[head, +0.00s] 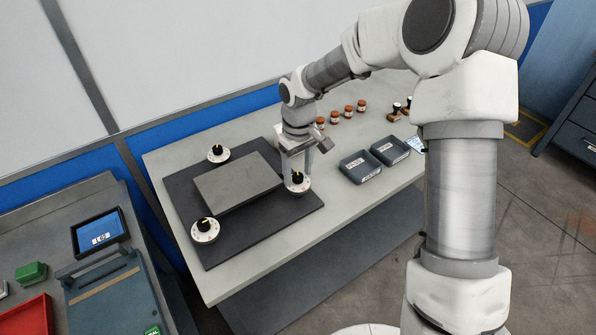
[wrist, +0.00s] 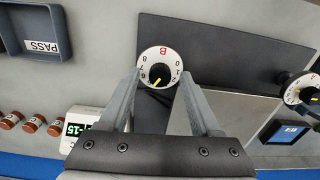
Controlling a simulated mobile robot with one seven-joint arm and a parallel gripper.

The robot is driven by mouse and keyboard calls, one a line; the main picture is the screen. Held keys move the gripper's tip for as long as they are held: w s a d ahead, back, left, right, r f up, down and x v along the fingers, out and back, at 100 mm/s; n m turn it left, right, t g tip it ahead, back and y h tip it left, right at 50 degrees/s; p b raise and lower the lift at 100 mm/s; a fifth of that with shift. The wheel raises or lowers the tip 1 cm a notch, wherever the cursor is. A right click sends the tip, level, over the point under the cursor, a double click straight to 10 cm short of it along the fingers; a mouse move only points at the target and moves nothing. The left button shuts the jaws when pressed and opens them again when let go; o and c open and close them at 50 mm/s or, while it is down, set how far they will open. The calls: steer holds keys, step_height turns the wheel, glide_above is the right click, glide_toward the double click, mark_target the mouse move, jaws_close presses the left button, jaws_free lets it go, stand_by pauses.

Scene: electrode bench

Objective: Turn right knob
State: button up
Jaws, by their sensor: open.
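The right knob (head: 297,178) is a black knob with a yellow pointer on a white numbered dial, at the right corner of a dark board. In the wrist view the right knob (wrist: 158,75) sits at upper centre, its red letter B at the top and its pointer aimed down and slightly left. My gripper (head: 297,170) points down above it. In the wrist view my gripper (wrist: 160,80) is open and empty, one finger on each side of the dial's lower part. I cannot tell whether the fingers touch the knob.
Two similar knobs stand at the board's back (head: 218,152) and front left (head: 205,227). A raised grey plate (head: 237,182) lies between them. Grey trays (head: 360,166) and several brown-capped jars (head: 348,111) are to the right. A small display box (wrist: 82,126) shows in the wrist view.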

steer(key=shift+f, duration=0.1)
jaws_close()
stand_by(0.3)
steer(key=shift+n, duration=0.3)
steer(key=shift+n+p, duration=0.6)
steer(key=shift+n, duration=0.3)
steer(key=shift+n+p, duration=0.65)
steer(key=shift+n, duration=1.05)
jaws_free()
